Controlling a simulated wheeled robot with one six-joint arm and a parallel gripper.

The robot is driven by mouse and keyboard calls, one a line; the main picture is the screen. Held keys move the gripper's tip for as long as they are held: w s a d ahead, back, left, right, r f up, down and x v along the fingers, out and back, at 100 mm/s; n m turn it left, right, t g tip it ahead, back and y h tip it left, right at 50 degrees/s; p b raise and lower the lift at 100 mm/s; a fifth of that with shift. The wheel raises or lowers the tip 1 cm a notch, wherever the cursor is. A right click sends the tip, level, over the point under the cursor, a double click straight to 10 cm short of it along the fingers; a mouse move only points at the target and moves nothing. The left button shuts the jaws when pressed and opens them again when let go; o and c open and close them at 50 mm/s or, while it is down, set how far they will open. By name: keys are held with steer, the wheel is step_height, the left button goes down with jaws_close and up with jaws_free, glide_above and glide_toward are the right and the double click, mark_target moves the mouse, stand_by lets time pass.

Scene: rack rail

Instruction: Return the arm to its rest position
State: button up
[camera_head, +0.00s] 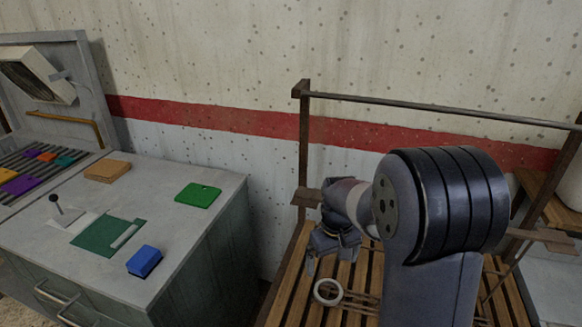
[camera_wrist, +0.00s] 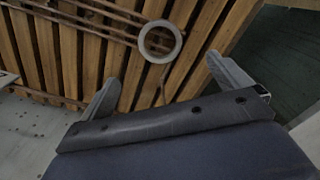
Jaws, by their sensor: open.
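My gripper (camera_wrist: 165,85) is open and empty in the wrist view, its two fingers spread wide apart. A pale ring (camera_wrist: 160,41) lies on the wooden slats beyond the fingertips, apart from them. In the head view my arm reaches over the slatted rack on the right. My gripper (camera_head: 318,252) there points down at the left part of the slats, partly hidden by my own wrist. The ring (camera_head: 328,292) lies just below it in the picture.
The slatted rack (camera_head: 290,290) has upright posts and a metal rail (camera_head: 430,108) behind my arm. A grey cabinet (camera_head: 190,235) on the left bears a green plate (camera_head: 198,195), a blue block (camera_head: 144,261) and an orange-brown block (camera_head: 107,171). A speckled wall (camera_head: 230,60) stands behind.

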steer(key=shift+f, duration=0.1)
step_height(320, 180, down, 10)
steer(key=shift+f+p, duration=0.2)
steer(key=shift+p, duration=0.4)
steer(key=shift+r+p, duration=0.4)
steer(key=shift+r, duration=0.15)
steer(key=shift+f, duration=0.15)
